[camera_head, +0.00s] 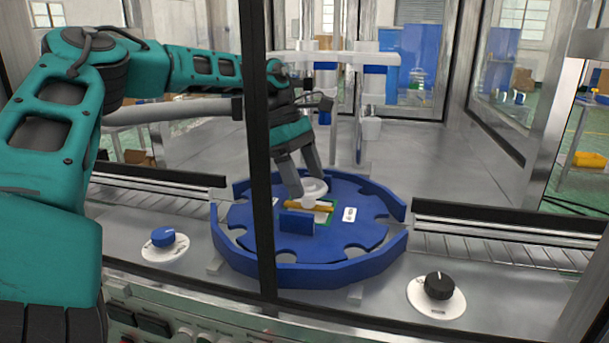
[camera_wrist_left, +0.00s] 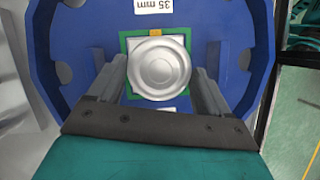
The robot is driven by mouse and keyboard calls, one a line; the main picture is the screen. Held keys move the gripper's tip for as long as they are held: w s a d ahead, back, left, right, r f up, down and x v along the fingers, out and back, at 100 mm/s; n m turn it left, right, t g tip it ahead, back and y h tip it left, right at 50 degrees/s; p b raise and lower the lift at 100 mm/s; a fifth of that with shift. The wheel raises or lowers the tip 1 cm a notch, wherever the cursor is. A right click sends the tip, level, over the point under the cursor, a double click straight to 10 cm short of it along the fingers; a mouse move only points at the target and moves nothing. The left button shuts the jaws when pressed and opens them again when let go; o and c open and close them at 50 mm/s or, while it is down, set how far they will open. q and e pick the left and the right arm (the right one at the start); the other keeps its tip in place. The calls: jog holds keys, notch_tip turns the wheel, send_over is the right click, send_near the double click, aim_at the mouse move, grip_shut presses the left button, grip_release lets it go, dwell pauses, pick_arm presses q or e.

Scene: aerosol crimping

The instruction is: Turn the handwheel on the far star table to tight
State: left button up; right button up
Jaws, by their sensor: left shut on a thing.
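The blue star table (camera_head: 365,232) sits inside its blue ring-shaped guide behind the machine frame. The white handwheel (camera_head: 317,187) stands near its middle, above a green-edged square plate with a yellow bar. In the left wrist view the handwheel (camera_wrist_left: 159,68) is a pale round disc between my two fingers. My left gripper (camera_head: 307,188) reaches in from above and is shut on the handwheel. A "35 mm" label (camera_wrist_left: 153,6) lies beyond it on the table. A dark frame post hides part of the table and arm. My right gripper is not in view.
A dark upright post (camera_head: 259,150) stands in front of my left arm. A blue knob (camera_head: 163,237) and a black knob (camera_head: 439,286) sit on white dials at the front. Conveyor rails (camera_head: 500,225) run on both sides. White vertical columns stand behind the table.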

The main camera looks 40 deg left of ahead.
pick_arm(q)
jog(key=o, duration=1)
jog(key=shift+r, duration=0.15)
jog(key=v, duration=0.7)
jog(key=shift+a+r+p, duration=0.1)
jog(key=shift+a+p, duration=0.05)
jog(key=shift+p, duration=0.2)
